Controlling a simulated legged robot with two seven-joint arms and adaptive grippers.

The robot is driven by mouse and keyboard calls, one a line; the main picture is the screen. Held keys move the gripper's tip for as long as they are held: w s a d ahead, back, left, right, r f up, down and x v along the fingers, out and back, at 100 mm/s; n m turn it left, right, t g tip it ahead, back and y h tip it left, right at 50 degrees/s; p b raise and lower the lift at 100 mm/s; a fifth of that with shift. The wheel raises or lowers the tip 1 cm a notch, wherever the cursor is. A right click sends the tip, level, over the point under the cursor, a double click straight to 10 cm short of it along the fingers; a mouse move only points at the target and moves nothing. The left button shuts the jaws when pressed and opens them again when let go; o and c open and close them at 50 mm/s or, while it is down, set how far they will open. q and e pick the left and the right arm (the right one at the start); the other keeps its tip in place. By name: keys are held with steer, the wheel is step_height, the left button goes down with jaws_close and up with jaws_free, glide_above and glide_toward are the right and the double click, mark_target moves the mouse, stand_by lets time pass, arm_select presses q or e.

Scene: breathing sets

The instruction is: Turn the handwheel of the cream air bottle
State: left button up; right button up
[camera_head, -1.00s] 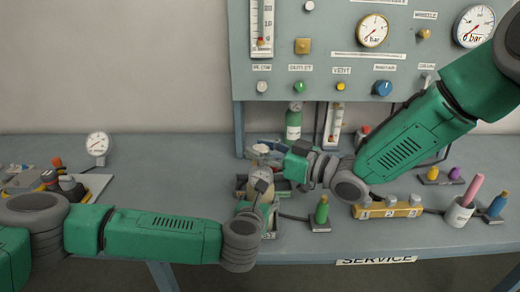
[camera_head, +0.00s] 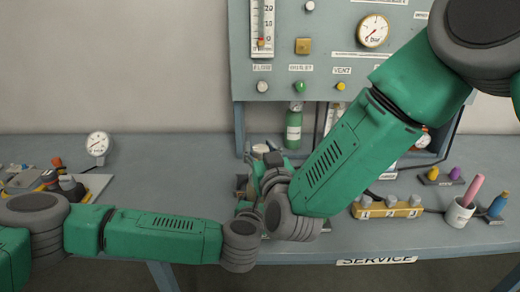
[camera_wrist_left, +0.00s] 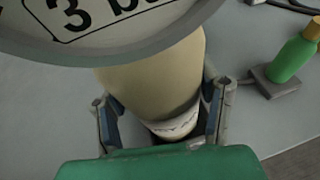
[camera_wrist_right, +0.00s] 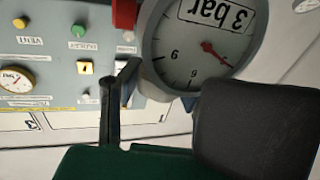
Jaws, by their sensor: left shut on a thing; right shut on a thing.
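The cream air bottle (camera_wrist_left: 160,85) stands between the fingers of my left gripper (camera_wrist_left: 162,112) in the left wrist view. That gripper is shut on the bottle's body, low down near its white label. The bottle's round gauge (camera_wrist_left: 100,25), marked 3 bar, covers its upper part there. The gauge (camera_wrist_right: 205,45) also shows in the right wrist view, with a red needle. My right gripper (camera_wrist_right: 165,105) is shut at the bottle's top, beside the gauge. The handwheel is hidden, so its turn cannot be read. In the head view my right arm covers most of the bottle.
A green bottle (camera_head: 293,130) stands behind, below the wall panel (camera_head: 330,60). To the right are a yellow block (camera_head: 388,208) and a cup (camera_head: 459,211) with a pink stick. A small gauge (camera_head: 97,144) and a tray of tools stand left.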

steer(key=shift+r+m+h, duration=0.1)
steer(key=shift+m+h, duration=0.3)
steer(key=shift+h, duration=0.1)
steer(key=o, duration=1.3)
steer(key=shift+c, duration=0.2)
steer(key=s+d, duration=0.2)
steer(key=s, duration=0.9)
steer(key=shift+s+f, duration=0.2)
steer(key=shift+s, duration=0.2)
steer(key=shift+d, duration=0.1)
